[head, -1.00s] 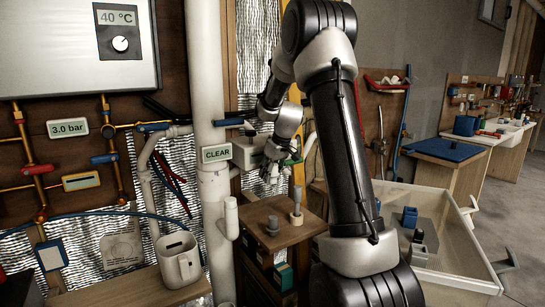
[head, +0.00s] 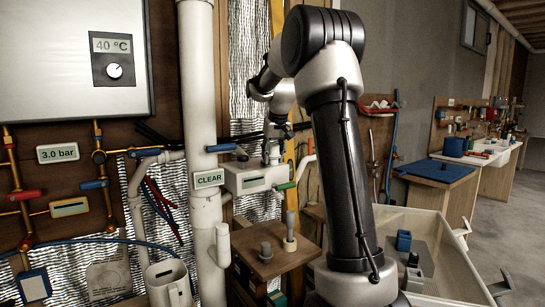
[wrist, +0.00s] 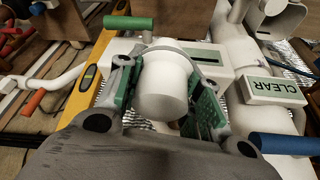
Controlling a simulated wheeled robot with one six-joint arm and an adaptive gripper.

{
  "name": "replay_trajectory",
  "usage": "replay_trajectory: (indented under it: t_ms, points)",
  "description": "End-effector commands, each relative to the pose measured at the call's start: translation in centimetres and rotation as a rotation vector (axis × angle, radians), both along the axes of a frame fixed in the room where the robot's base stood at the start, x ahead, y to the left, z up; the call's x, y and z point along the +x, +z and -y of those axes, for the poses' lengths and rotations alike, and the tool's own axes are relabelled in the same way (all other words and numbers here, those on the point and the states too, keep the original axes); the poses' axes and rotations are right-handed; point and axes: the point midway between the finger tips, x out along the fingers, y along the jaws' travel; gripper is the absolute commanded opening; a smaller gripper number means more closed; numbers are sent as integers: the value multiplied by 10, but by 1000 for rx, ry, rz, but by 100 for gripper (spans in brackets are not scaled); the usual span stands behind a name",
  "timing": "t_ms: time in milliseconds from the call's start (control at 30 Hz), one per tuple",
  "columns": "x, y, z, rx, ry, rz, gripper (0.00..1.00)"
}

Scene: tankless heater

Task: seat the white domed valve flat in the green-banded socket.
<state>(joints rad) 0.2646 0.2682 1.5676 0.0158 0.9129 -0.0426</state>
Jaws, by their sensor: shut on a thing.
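The white domed valve (wrist: 163,88) is between the green-padded fingers of my gripper (wrist: 160,98) in the wrist view. My gripper is shut on it, and its smooth rounded side faces the camera. In the head view my gripper (head: 272,152) is just over the top of the white wall box (head: 256,178), beside the white pipe. The valve is too small and covered to make out there. I cannot make out the green-banded socket for sure in either view. Whether the valve touches anything beneath it is hidden.
A green-handled lever (head: 286,186) sticks out from the box's right side. The white pipe (head: 203,130) has a blue lever (head: 221,148) and a CLEAR sign (head: 208,180). A small wooden stand (head: 283,258) with two pegs is below. A yellow level (wrist: 90,75) stands near the box.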

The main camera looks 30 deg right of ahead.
Motion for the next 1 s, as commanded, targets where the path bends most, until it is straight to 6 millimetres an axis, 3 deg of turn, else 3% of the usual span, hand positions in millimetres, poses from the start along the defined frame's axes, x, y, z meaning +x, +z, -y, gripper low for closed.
replay_trajectory:
  t_ms: [1000]
  points:
    - [99,-1,36,0,0,0,7]
